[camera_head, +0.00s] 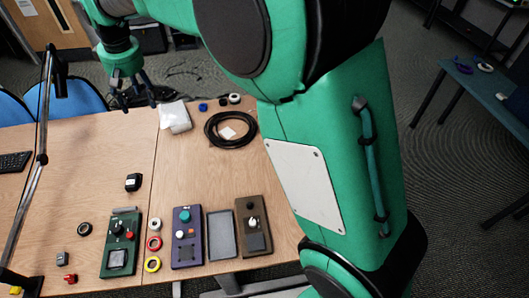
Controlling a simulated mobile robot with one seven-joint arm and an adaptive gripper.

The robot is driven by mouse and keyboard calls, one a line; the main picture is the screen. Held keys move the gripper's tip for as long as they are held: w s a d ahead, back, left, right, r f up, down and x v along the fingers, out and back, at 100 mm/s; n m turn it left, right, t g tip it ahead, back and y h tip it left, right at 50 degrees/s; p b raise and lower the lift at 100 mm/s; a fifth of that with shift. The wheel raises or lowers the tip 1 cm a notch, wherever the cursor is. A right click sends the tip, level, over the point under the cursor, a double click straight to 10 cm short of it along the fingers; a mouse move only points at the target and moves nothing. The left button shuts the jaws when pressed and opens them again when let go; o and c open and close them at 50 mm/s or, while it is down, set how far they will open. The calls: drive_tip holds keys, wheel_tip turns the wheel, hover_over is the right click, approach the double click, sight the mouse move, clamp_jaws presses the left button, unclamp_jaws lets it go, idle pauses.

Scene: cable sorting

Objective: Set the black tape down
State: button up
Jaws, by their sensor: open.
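A small black ring that looks like a roll of black tape (85,229) lies flat on the wooden table at the left, beside the green control box. My gripper (131,97) is at the upper left, above the far edge of the table. Its dark fingers are spread and point down, and no object shows between them. It is well apart from the black ring. Another small dark roll (223,102) lies at the back of the table; I cannot tell whether it is tape.
A grey tray (221,235) and a brown box (252,226) stand right. A black cable coil (230,130) lies behind. The table's middle is mostly clear.

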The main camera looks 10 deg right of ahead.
drive_tip(key=s+d+r+m+t, duration=0.1)
drive_tip(key=s+d+r, duration=0.25)
drive_tip(key=d, duration=0.55)
drive_tip(key=s+d+r+m, duration=0.1)
drive_tip(key=s+d+r, duration=0.3)
drive_tip(key=d, duration=0.6)
drive_tip(key=s+d+r+m+t, duration=0.1)
drive_tip(key=s+d+r+m, duration=0.15)
drive_tip(key=s+d, duration=0.45)
drive_tip(key=s+d+f+m+t, duration=0.1)
drive_tip(key=s+d+f, duration=0.2)
drive_tip(key=s+d, duration=0.7)
drive_tip(key=s+d+f+m+h, duration=0.1)
drive_tip(key=s+d+f+m, duration=0.1)
drive_tip(key=s+d, duration=0.8)
drive_tip(key=shift+s+d+f+t, duration=0.25)
drive_tip(key=shift+s+f+t, duration=0.15)
drive_tip(key=shift+s+f, duration=0.3)
